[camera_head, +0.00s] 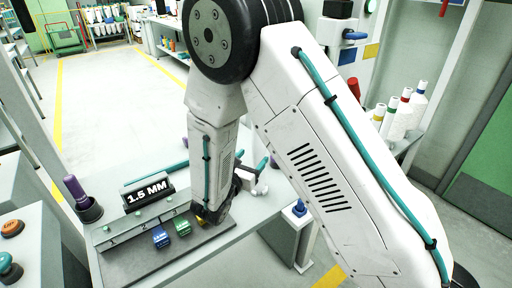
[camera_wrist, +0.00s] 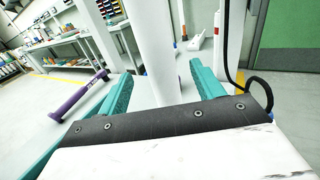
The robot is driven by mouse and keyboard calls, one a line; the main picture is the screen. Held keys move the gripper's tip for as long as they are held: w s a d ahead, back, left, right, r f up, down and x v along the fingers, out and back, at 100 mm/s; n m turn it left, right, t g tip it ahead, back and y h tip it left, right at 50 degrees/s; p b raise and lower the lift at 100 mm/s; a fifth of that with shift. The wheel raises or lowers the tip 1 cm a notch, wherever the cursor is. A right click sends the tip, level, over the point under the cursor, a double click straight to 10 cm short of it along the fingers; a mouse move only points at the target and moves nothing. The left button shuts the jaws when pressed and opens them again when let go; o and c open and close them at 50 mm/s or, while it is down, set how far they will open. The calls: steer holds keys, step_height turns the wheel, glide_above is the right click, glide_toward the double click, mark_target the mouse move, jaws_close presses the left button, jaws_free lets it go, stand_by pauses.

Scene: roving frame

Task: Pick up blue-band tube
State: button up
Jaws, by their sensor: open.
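Several white tubes with coloured bands stand at the right in the head view; the rearmost one appears to be the blue-band tube (camera_head: 420,94). My gripper (camera_wrist: 161,74) shows in the wrist view with its two teal fingers apart. A tall white upright shape (camera_wrist: 154,40) lies beyond and between the fingers; I cannot tell whether it is a post or a tube, and no blue band shows on it. In the head view my arm ends low over the workbench, left of the tubes, and largely hides the gripper.
The workbench (camera_head: 128,272) holds a 1.5 MM sign (camera_head: 148,191), a blue block (camera_head: 161,237), a green block (camera_head: 182,227) and a purple-handled item (camera_head: 75,189) in a dark cup. A purple rod (camera_wrist: 78,98) shows left in the wrist view. Open floor lies beyond.

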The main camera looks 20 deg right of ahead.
mark_target(261, 145)
steer(key=x, duration=0.7)
steer(key=shift+w+d+r, duration=0.2)
steer(key=shift+w, duration=0.05)
steer(key=c, duration=1.2)
